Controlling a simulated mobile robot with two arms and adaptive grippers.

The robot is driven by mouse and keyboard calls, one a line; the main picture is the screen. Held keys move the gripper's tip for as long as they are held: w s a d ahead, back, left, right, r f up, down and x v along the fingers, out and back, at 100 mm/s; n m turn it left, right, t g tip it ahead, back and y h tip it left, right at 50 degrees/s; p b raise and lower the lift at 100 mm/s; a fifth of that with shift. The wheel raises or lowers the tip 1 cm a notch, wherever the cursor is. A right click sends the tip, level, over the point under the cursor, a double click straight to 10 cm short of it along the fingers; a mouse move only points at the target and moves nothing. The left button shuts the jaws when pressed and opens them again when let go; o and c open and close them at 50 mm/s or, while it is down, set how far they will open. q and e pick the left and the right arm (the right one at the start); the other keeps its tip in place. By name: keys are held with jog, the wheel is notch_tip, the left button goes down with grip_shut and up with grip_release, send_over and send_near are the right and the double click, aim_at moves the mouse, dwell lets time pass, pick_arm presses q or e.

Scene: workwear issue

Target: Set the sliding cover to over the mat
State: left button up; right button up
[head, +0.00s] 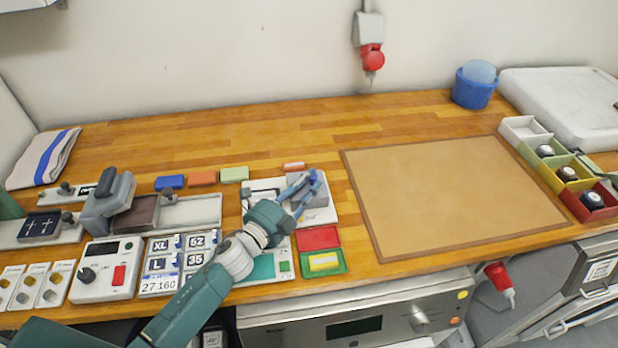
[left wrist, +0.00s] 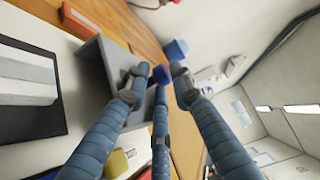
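A white tray (head: 326,213) stands left of the large tan board. A grey raised piece on it, which looks like the sliding cover (left wrist: 98,68), shows in the left wrist view as a bent grey plate, left of my fingers. Beside it is a dark flat mat (left wrist: 62,112) with pale grey strips on it; the cover does not lie over its visible part. The fingers hide part of the tray, and whether one touches the cover is unclear. My right gripper is out of view.
The tan board (head: 450,200) is bare. Red and green boxes (head: 319,239) stand just right of my left wrist. Number plates (head: 180,262), a control box (head: 104,270) and a grey stamp device (head: 105,205) crowd the left. Small coloured bins (head: 562,172) stand right.

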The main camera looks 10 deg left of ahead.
pick_arm(q)
jog(key=shift+w+d, duration=0.1)
jog(key=shift+w, duration=0.15)
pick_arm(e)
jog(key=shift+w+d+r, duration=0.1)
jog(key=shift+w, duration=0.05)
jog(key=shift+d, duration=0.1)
pick_arm(q)
grip_shut()
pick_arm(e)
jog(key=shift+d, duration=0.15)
pick_arm(q)
jog(key=s+a, duration=0.1)
jog(key=a, duration=0.1)
jog(key=s+a, duration=0.1)
jog(key=a, duration=0.2)
jog(key=s+a, duration=0.1)
jog(key=a, duration=0.1)
jog(key=shift+a+r, duration=0.1)
jog(key=shift+a, duration=0.15)
jog(key=shift+d, duration=0.1)
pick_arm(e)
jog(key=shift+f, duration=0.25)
pick_arm(q)
grip_release()
